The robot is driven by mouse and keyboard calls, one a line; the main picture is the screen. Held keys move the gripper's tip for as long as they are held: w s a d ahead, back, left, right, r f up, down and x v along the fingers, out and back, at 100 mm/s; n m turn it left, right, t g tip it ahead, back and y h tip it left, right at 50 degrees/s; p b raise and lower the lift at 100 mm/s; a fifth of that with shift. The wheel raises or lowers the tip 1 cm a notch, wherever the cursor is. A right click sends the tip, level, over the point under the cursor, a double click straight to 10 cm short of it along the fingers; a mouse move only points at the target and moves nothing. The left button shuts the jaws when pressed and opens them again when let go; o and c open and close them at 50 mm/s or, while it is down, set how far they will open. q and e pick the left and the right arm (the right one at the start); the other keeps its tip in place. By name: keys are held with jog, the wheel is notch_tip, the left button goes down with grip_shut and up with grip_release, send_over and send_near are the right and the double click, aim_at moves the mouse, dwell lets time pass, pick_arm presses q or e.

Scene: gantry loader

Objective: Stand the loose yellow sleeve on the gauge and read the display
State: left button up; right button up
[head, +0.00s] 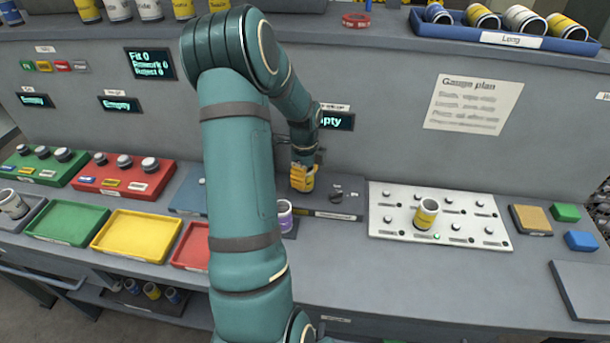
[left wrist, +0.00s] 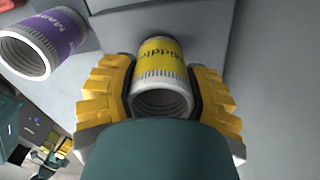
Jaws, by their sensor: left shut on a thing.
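My left gripper (head: 303,176) is shut on a yellow sleeve with a white threaded end, which shows best in the left wrist view (left wrist: 163,55); its lettering appears to read "Middle". In the head view the gripper hangs over a dark low fixture (head: 335,208) at the back of the bench, and I cannot tell whether the sleeve touches it. I cannot tell for sure which fixture is the gauge. A display (head: 338,121) behind the wrist is partly hidden, showing "pty". Another yellow sleeve (head: 426,212) stands on a white plate (head: 385,228). My right gripper is out of view.
A purple sleeve (head: 285,214) stands close by; it also shows in the left wrist view (left wrist: 45,42). Green (head: 68,222), yellow (head: 137,236) and red trays lie left. Two displays (head: 36,100) (head: 120,104) read "Empty". A blue bin (head: 515,40) sits on the upper shelf.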

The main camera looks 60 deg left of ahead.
pick_arm(q)
jog(key=shift+f, duration=0.15)
jog(key=o, duration=1.4)
notch_tip(320, 180, up, 12)
dwell(0.3)
